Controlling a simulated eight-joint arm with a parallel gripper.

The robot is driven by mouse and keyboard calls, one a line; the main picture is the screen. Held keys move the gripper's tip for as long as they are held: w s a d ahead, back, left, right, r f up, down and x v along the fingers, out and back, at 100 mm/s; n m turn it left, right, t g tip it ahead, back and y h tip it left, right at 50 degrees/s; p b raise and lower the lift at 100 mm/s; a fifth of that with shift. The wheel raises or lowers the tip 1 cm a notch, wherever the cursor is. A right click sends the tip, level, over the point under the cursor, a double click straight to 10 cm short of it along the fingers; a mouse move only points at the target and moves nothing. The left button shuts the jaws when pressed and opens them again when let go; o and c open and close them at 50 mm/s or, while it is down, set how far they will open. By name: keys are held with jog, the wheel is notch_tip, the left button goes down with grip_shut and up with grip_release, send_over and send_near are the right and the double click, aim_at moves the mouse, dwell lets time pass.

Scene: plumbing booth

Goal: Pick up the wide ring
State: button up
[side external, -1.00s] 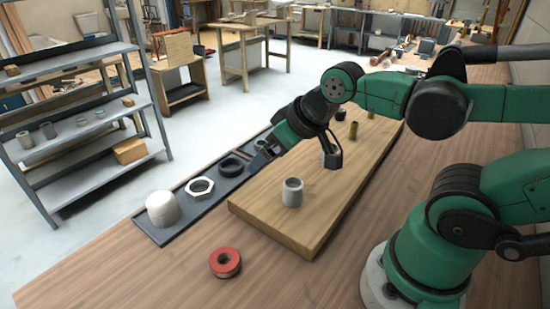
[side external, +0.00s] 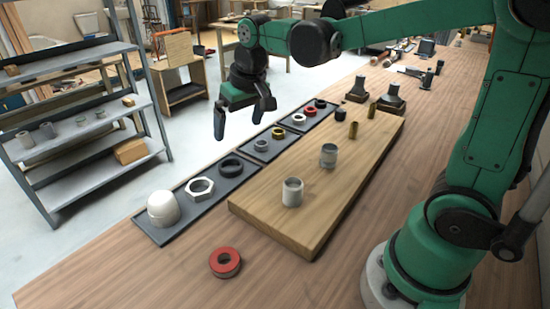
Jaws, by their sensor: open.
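My gripper (side external: 242,118) is open and empty, pointing down, with its two dark fingers well apart. It appears raised above the far end of the near tray in the picture; its exact height is hard to tell. A wide black ring (side external: 231,167) lies flat at the far end of the near dark tray (side external: 165,232). A white six-sided ring (side external: 200,188) lies beside it, nearer the camera. Smaller rings, including a grey one (side external: 261,145) and a brass-coloured one (side external: 278,132), lie in the trays further back. I cannot tell for sure which is the wide ring.
A white cap (side external: 163,209) stands in the near tray. A wooden board (side external: 265,215) holds upright grey (side external: 292,192) and brass (side external: 353,130) fittings. A red roll (side external: 225,263) lies on the bench. The bench front is mostly clear.

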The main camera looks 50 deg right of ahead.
jog(key=w+d+f+g, duration=0.1)
jog(key=w+d+f, duration=0.1)
jog(key=w+f, duration=0.15)
jog(key=m+g, duration=0.2)
send_over(230, 161)
jog(key=s+a, duration=0.1)
jog(key=s, duration=0.1)
jog(key=f, duration=0.5)
jog(key=shift+w+a, duration=0.15)
jog(key=shift+a, duration=0.05)
jog(key=shift+f, duration=3)
jog(key=shift+c, duration=0.2)
jog(key=c, duration=1.1)
